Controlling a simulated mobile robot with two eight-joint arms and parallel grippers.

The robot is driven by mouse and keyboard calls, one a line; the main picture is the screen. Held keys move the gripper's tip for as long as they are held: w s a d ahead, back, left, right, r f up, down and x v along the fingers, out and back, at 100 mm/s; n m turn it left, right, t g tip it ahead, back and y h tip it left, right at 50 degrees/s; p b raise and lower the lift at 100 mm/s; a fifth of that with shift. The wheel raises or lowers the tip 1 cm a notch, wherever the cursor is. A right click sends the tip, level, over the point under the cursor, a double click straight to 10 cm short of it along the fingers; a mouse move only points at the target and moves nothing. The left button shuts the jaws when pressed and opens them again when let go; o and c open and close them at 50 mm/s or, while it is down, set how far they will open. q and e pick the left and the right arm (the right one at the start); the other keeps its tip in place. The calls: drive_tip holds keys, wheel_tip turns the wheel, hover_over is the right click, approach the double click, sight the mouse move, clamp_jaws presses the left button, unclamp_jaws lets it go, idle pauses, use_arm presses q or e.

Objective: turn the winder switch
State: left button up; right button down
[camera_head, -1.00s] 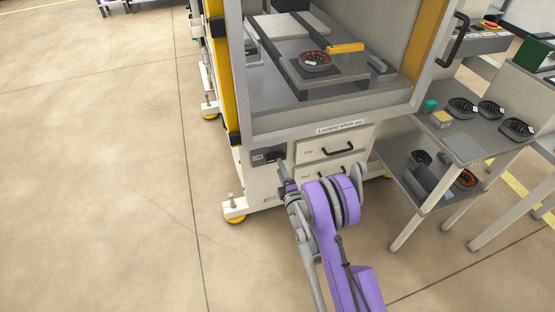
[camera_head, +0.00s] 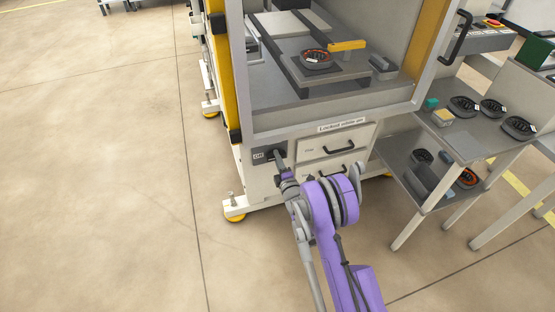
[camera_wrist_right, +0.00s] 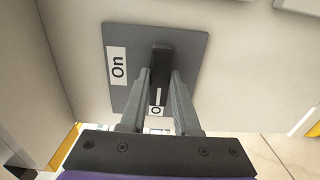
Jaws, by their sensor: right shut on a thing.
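The winder switch is a black knob (camera_wrist_right: 161,58) on a grey plate (camera_wrist_right: 192,50) on the front of the machine. In the right wrist view an "On" label (camera_wrist_right: 118,66) is on the plate's left part. A second label beginning with "O" (camera_wrist_right: 156,102) is partly hidden between the fingers. In the head view the plate (camera_head: 258,155) reads "Off" at its left, and the knob is mostly covered by my right gripper (camera_head: 281,163). My right gripper, also in the wrist view (camera_wrist_right: 160,85), is shut on the knob, with one finger on each side. My left gripper is out of view.
Two drawers with black handles (camera_head: 338,148) are right of the switch. Above is the winder's work area with a round coil part (camera_head: 316,58) and a yellow piece (camera_head: 347,45). A grey shelf table (camera_head: 465,148) with several coils stands right. The floor at left is clear.

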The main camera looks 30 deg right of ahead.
drive_tip(key=shift+m, duration=0.4)
drive_tip(key=m+b, duration=0.1)
drive_tip(key=m, duration=1.6)
drive_tip(key=shift+b, duration=0.4)
drive_tip(key=shift+m, duration=0.3)
drive_tip(key=c, duration=0.6)
unclamp_jaws()
drive_tip(key=shift+c, duration=0.2)
